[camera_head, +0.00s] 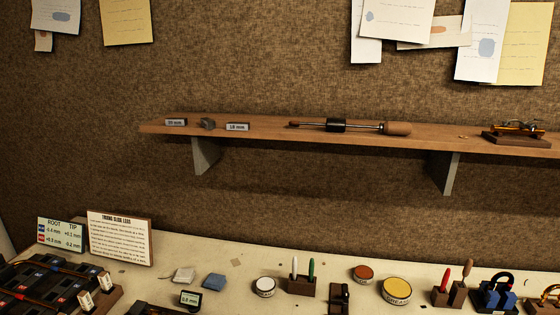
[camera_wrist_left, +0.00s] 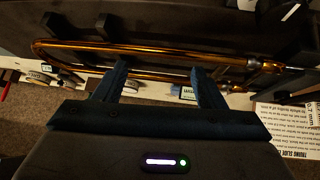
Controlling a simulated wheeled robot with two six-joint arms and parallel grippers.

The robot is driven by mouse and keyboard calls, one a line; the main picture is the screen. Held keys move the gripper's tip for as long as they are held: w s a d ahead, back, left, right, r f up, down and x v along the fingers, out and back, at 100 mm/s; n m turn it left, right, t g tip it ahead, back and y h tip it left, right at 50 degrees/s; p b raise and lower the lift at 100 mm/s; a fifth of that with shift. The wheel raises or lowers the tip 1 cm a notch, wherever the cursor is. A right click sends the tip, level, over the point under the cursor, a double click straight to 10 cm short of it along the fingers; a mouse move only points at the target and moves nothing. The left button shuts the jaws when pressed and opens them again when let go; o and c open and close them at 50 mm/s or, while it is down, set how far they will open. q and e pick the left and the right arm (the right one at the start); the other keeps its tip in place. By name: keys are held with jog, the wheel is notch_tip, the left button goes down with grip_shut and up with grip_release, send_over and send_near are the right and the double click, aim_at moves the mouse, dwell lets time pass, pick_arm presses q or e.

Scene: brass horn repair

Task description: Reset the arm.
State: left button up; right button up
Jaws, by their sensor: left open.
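My left gripper (camera_wrist_left: 158,70) shows in the left wrist view, its two dark fingers spread wide with nothing between them. Beyond the fingertips, a long brass slide (camera_wrist_left: 140,46) with two parallel tubes and a rounded left end lies across a dark support. The fingertips overlap its lower tube in the picture; I cannot tell whether they touch it. Neither gripper shows in the head view, and my right gripper is in neither view.
The bench (camera_head: 228,262) carries two sign cards (camera_head: 120,238), a dark rack (camera_head: 45,285) at left, a white tin (camera_head: 264,287), a grease tin (camera_head: 396,290) and tool holders. A wooden shelf (camera_head: 270,137) with a wood-handled tool (camera_head: 395,128) spans the wall above.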

pick_arm(q)
jog(key=s+a+f+n+g+y, duration=0.15)
jog(key=s+f, duration=0.25)
jog(key=s, duration=0.8)
jog(key=s+a+f+n+g+y, duration=0.15)
jog(key=s+f, duration=0.25)
jog(key=s, duration=0.7)
jog(key=a+f+g+y+b, duration=0.1)
jog(key=a+f+b, duration=0.15)
jog(key=f, duration=1.55)
jog(key=a+f+b, duration=0.1)
jog(key=f+b, duration=0.2)
jog(key=f, duration=1.5)
jog(key=s+f+b, duration=0.2)
jog(key=s+f, duration=0.7)
jog(key=f, duration=0.2)
jog(key=s+f+g+b, duration=0.1)
jog(key=s+f+b, duration=0.1)
jog(key=s+f, duration=0.7)
notch_tip(320, 180, down, 4)
jog(key=shift+s+a+r+g, duration=0.25)
jog(key=shift+s+a+g, duration=0.1)
jog(key=shift+a, duration=0.1)
